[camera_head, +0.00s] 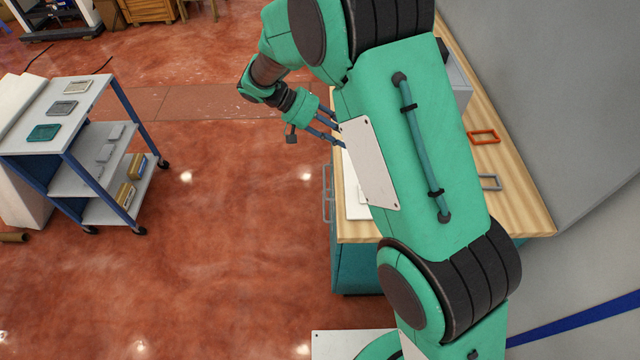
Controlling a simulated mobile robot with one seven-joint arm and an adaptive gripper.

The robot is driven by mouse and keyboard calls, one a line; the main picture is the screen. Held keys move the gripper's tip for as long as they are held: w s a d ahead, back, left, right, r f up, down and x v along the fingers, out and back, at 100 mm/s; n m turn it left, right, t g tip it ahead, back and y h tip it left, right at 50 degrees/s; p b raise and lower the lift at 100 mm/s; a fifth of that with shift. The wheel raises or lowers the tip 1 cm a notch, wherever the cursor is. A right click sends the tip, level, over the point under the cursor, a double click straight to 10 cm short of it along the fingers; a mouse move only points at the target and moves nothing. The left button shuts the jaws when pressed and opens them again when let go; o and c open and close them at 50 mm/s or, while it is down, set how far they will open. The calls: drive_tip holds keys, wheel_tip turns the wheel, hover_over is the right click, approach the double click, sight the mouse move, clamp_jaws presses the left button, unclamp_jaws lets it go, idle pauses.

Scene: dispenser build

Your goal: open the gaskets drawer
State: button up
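A teal drawer cabinet (355,278) with a wooden top (520,215) stands at the centre right, largely hidden behind my arm. Grey bar handles (327,192) stick out from its left-facing front. I cannot read any label, so I cannot tell which drawer is the gaskets drawer. No drawer looks pulled out in the part that shows. My gripper (338,137) is near the left edge of the wooden top, above the handles in the picture. Its two dark fingers are apart with nothing seen between them. The fingertips lie close to my arm's white panel in the picture.
An orange frame (484,137) and a grey frame (490,183) lie on the wooden top. A white flat thing (354,200) lies near its left edge. A blue-framed cart (85,140) with trays stands at the left. The red floor between is clear.

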drive_tip(key=w+a+f+n+t+h, duration=0.1)
drive_tip(key=w+a+f+t+h, duration=0.15)
drive_tip(key=a+f, duration=0.5)
drive_tip(key=w+a+f+t+h, duration=0.1)
drive_tip(key=w+a+f+h, duration=0.2)
drive_tip(key=f, duration=0.7)
drive_tip(key=s+a+f+n+t+h, duration=0.1)
drive_tip(key=a+f, duration=0.3)
drive_tip(key=f, duration=0.4)
drive_tip(key=s+a+f+n+t+h+p, duration=0.1)
drive_tip(key=s+a+f+t, duration=0.3)
drive_tip(key=f, duration=0.4)
drive_tip(key=shift+a+f, duration=0.3)
drive_tip(key=shift+a, duration=0.25)
drive_tip(key=shift+d+t, duration=0.15)
drive_tip(key=shift+t, duration=0.1)
drive_tip(key=x, duration=1.3)
drive_tip(key=shift+d+b, duration=0.25)
drive_tip(key=shift+b, duration=0.1)
drive_tip(key=shift+w+r, duration=0.1)
clamp_jaws()
